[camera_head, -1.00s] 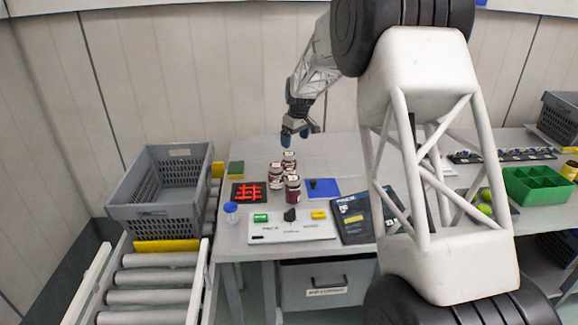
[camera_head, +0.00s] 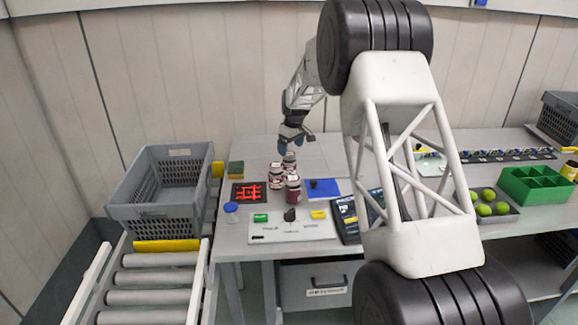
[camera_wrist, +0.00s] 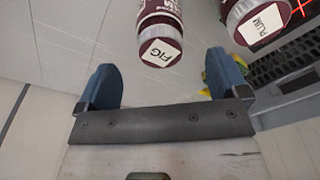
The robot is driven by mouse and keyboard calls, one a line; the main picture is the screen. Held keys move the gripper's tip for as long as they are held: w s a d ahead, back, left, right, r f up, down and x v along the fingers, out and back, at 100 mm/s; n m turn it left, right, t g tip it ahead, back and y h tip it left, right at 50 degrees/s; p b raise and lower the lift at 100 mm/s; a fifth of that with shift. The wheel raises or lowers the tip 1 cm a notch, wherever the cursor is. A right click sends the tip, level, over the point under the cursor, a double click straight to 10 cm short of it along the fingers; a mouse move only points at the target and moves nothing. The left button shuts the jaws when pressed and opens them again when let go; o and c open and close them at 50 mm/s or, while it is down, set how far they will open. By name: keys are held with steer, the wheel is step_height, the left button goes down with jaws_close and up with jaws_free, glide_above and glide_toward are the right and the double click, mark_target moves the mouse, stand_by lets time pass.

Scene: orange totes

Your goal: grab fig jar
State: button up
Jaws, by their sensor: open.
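The fig jar (camera_wrist: 160,38) has dark red sides and a pale lid marked FIG. In the wrist view it is at the top middle, ahead of the gap between my fingers and apart from both. In the head view it appears to be the rear jar (camera_head: 289,163) of the cluster. My gripper (camera_wrist: 166,78) is open and empty, with blue fingers wide apart. In the head view my gripper (camera_head: 290,146) is above and just behind that jar. The plum jar (camera_wrist: 262,22) stands to the right in the wrist view.
Another dark red jar (camera_head: 293,190) stands at the front of the cluster. A red grid on a black tray (camera_head: 248,193) lies left, a blue mat (camera_head: 324,188) right. A grey tote (camera_head: 152,212) is on the rollers. The table behind the jars is clear.

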mark_target(289, 154)
steer(key=shift+f, duration=0.55)
steer(key=shift+w+a+f, duration=0.1)
steer(key=shift+f, duration=0.75)
steer(key=shift+w+a+f, duration=0.15)
steer(key=shift+f, duration=0.7)
steer(key=shift+w+a+f, duration=0.1)
steer(key=shift+f, duration=0.75)
steer(key=c, duration=1.2)
steer(key=shift+r, duration=0.1)
steer(key=shift+c, duration=0.2)
steer(key=shift+r, duration=4.95)
